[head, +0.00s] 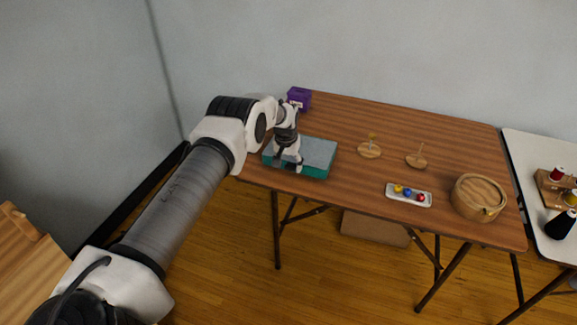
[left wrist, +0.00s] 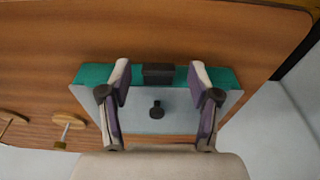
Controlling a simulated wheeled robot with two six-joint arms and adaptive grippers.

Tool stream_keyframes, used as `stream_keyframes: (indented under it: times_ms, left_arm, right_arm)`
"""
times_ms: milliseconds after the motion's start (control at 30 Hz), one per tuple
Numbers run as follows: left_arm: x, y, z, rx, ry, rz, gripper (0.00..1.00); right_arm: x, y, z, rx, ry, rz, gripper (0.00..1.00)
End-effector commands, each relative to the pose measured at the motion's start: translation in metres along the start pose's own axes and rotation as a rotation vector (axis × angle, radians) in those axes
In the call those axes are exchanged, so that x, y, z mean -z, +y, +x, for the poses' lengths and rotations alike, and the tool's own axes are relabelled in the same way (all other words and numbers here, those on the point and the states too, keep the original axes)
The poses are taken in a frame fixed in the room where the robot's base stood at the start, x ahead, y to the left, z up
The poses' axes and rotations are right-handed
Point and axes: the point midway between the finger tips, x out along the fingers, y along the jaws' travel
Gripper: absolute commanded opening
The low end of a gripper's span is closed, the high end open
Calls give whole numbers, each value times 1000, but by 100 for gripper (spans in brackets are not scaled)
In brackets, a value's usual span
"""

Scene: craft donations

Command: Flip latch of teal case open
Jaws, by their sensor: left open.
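The teal case (head: 318,154) lies on the wooden table at its left end, with a grey lid that looks shut. In the left wrist view its teal edge (left wrist: 92,75) carries a dark block-shaped latch (left wrist: 158,74). A small dark knob (left wrist: 157,108) stands on the lid. My left gripper (head: 288,165) is over the case's left part in the head view. In the left wrist view my left gripper (left wrist: 160,70) is open, one finger on either side of the latch and apart from it. I cannot tell the exact height gap. The right gripper is not in view.
A purple box (head: 299,98) stands behind the case. Two wooden spindle stands (head: 369,151) (head: 416,161), a white tray (head: 407,200) of coloured balls and a round wooden box (head: 479,198) stand to the right. A white table (head: 540,152) adjoins.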

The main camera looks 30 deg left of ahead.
Motion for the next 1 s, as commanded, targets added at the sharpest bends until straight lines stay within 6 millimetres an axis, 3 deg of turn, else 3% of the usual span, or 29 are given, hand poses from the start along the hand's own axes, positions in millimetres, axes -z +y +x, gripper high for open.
stream_keyframes:
  times_ms: [300,433,600,1000]
  left_arm:
    - [1,0,-77,-2,2,0,62]
    - [0,-1,-100,-1,0,0,62]
    - [0,-1,-110,-1,-2,0,62]
    - [0,-1,-110,0,-1,-1,62]
  right_arm:
    - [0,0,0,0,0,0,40]
    - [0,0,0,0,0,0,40]
    - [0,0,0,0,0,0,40]
    - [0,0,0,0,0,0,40]
